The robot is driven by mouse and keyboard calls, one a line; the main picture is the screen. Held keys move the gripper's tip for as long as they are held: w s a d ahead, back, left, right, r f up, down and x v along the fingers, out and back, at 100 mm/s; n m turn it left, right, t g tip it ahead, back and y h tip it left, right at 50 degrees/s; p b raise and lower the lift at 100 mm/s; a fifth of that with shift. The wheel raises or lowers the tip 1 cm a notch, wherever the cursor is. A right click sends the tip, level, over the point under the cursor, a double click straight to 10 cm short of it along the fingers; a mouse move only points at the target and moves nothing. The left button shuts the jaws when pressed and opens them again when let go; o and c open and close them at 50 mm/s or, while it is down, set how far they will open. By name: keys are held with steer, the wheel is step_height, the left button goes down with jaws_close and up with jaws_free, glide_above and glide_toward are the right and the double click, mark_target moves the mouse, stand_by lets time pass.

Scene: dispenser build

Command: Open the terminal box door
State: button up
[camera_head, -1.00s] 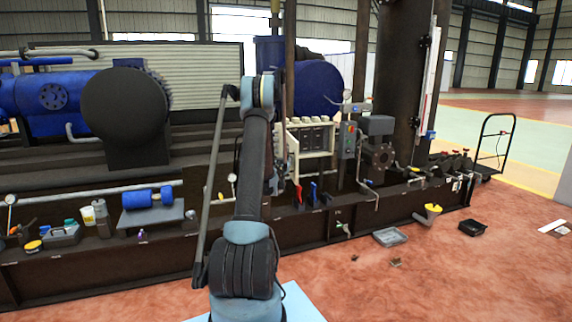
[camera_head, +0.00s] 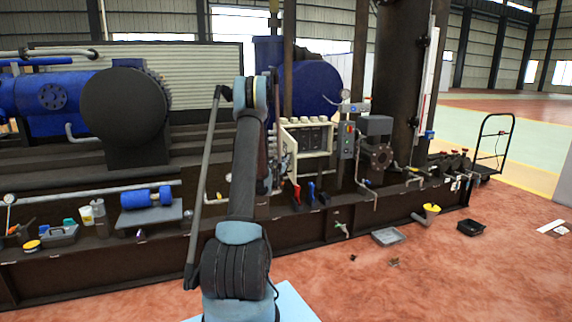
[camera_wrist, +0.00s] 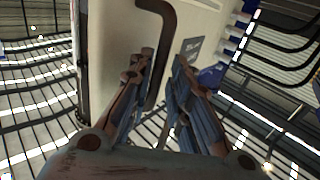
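The cream terminal box (camera_head: 318,134) stands on the machine skid, right of my arm in the head view. Dark rectangular parts show on its front. A narrow cream door panel (camera_head: 292,150) angles out at its left side, so the door appears partly open. In the wrist view a cream surface (camera_wrist: 115,45) with a bent brown handle (camera_wrist: 167,30) fills the upper middle. My gripper (camera_wrist: 165,62) has its fingers apart, with the handle between them. Firm contact on both sides cannot be made out. In the head view my arm mostly hides the gripper.
A grey control box (camera_head: 346,140) with buttons stands right of the terminal box. A grey tray (camera_head: 388,237) and a black tray (camera_head: 471,227) lie on the floor.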

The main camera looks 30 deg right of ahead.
steer(key=shift+s, duration=0.1)
steer(key=v, duration=1.2)
